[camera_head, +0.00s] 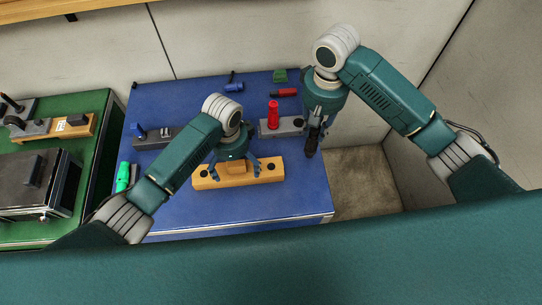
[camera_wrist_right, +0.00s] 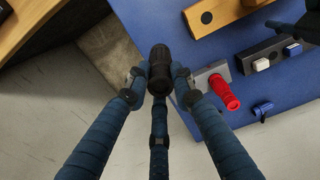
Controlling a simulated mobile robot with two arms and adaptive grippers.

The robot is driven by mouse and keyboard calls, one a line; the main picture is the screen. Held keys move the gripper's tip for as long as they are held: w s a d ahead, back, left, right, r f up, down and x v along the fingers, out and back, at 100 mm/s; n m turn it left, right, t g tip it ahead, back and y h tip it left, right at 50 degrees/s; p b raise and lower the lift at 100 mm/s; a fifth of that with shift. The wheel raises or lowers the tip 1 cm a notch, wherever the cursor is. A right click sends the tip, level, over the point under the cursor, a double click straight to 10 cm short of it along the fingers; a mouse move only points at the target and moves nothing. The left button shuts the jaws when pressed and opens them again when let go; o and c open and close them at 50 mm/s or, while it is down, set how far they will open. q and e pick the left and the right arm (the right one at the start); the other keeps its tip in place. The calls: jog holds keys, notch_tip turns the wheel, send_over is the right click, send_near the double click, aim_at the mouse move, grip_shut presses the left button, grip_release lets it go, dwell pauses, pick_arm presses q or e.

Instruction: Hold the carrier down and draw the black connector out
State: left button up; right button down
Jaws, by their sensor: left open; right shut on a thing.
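The wooden carrier (camera_head: 275,172) lies near the front of the blue table, with dark round spots on its top. It also shows at the top of the right wrist view (camera_wrist_right: 234,13). My left gripper (camera_head: 236,171) is open over the carrier's middle, fingers spread; I cannot tell whether they touch it. My right gripper (camera_head: 314,135) is shut on the black connector (camera_wrist_right: 160,68) and holds it clear of the carrier, near the table's right edge. In the head view the black connector (camera_head: 311,148) hangs below the fingers, partly hidden.
A red connector (camera_head: 272,113) stands on a grey block (camera_head: 290,127) close to my right gripper. A dark grey bar (camera_head: 160,140) lies at the left, and blue, red and green parts lie at the back. A green table (camera_head: 85,105) adjoins on the left. Bare floor lies right.

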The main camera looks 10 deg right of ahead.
pick_arm(q)
jog(key=shift+r, duration=4.05)
